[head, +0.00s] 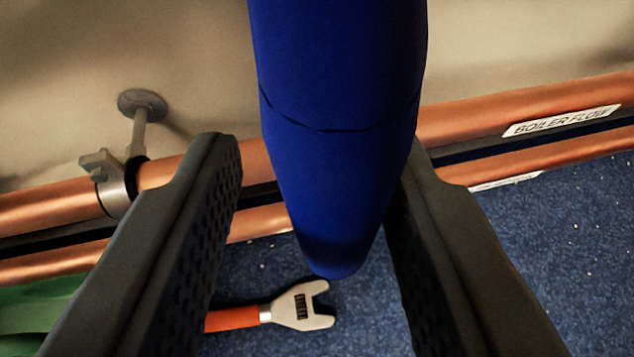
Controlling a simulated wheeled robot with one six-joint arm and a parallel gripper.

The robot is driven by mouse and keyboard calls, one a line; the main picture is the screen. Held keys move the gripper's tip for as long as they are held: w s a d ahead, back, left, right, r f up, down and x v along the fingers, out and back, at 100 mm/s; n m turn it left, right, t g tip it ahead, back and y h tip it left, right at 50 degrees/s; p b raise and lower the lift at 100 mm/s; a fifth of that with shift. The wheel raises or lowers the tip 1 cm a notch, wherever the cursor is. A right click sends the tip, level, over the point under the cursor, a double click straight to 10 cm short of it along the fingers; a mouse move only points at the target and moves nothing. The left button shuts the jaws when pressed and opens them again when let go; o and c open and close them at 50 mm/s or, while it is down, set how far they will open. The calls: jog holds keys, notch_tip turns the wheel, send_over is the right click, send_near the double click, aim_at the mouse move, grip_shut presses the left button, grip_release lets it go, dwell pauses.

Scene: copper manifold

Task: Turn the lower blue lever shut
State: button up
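A blue lever (338,150) comes down from the top of the head view, large and close, with its rounded tip pointing down. My gripper (315,165) is open, with one dark textured finger on each side of the lever. The right finger overlaps or nearly touches the lever's right edge; I cannot tell if they touch. A clear gap shows between the lever and the left finger. The lever's upper end and its valve are out of view, so I cannot tell from this view whether it is the lower one.
Copper pipes (465,121) run across behind the lever, one with a "BOILER FLOW" label (562,120). A pipe clamp (117,188) fixes them to the beige wall (60,80) at left. An orange-handled spanner (300,306) and green cloth-like item (40,312) lie on blue carpet (565,235).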

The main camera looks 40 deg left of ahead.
jog(key=shift+d+r, duration=0.1)
jog(key=shift+r, duration=0.05)
jog(key=shift+s+d+r, duration=0.1)
jog(key=shift+s+d, duration=0.1)
jog(key=v, duration=1.6)
jog(key=shift+s, duration=0.25)
jog(key=shift+d+r, duration=0.1)
